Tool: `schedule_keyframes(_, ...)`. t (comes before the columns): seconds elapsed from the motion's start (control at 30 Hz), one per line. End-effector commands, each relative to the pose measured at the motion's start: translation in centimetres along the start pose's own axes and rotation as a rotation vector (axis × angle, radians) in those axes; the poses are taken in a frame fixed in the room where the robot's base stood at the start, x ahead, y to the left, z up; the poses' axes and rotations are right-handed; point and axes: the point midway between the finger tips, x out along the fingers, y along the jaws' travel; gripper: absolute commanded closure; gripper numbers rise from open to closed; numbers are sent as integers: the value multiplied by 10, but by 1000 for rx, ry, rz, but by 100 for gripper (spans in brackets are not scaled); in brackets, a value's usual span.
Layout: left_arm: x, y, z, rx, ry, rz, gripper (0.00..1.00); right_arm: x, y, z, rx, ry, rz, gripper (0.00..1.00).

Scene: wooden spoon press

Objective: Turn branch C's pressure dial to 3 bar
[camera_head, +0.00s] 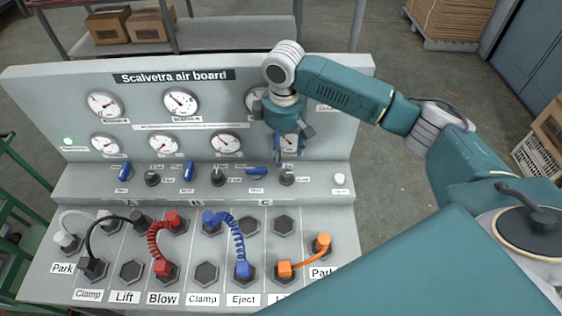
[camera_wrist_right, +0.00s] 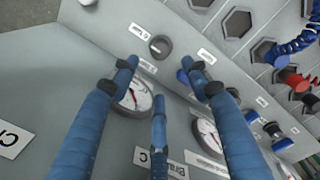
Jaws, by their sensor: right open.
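Branch C's pressure dial (camera_head: 287,177) is a small black knob on the sloping strip of the grey air board, at the right end of the dial row. In the right wrist view the dark round dial (camera_wrist_right: 160,47) lies beyond the fingertips, with small labels beside it. My right gripper (camera_head: 284,152) points down at the board just above this dial, in front of a gauge that it partly hides. In the right wrist view its blue fingers (camera_wrist_right: 162,76) are spread, with nothing between them. I cannot read the dial's setting. My left gripper is not in view.
Branch C's blue lever (camera_head: 257,171) lies sideways, left of the dial. Two more black dials (camera_head: 217,177) (camera_head: 152,178) and a white button (camera_head: 340,180) share the strip. Coiled blue (camera_head: 237,240) and red hoses plug in below. A gauge (camera_wrist_right: 134,96) is close to the fingers.

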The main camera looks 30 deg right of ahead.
Motion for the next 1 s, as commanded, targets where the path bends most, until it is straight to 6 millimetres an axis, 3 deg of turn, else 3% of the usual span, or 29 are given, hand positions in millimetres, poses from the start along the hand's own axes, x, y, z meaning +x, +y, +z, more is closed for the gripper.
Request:
schedule_keyframes(0.2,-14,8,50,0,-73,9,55,34,-1,2,2,-6,-3,52)
schedule_keyframes(0.33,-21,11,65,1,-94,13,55,59,-1,1,1,-5,-3,52)
schedule_keyframes(0.47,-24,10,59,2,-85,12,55,81,0,1,1,-4,0,52)
schedule_keyframes(0.73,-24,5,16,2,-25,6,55,102,0,1,0,-2,0,52)
schedule_keyframes(0.97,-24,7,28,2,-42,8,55,103,0,1,0,-1,1,52)
schedule_keyframes(1.0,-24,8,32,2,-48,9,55,103,0,1,0,-1,1,56)
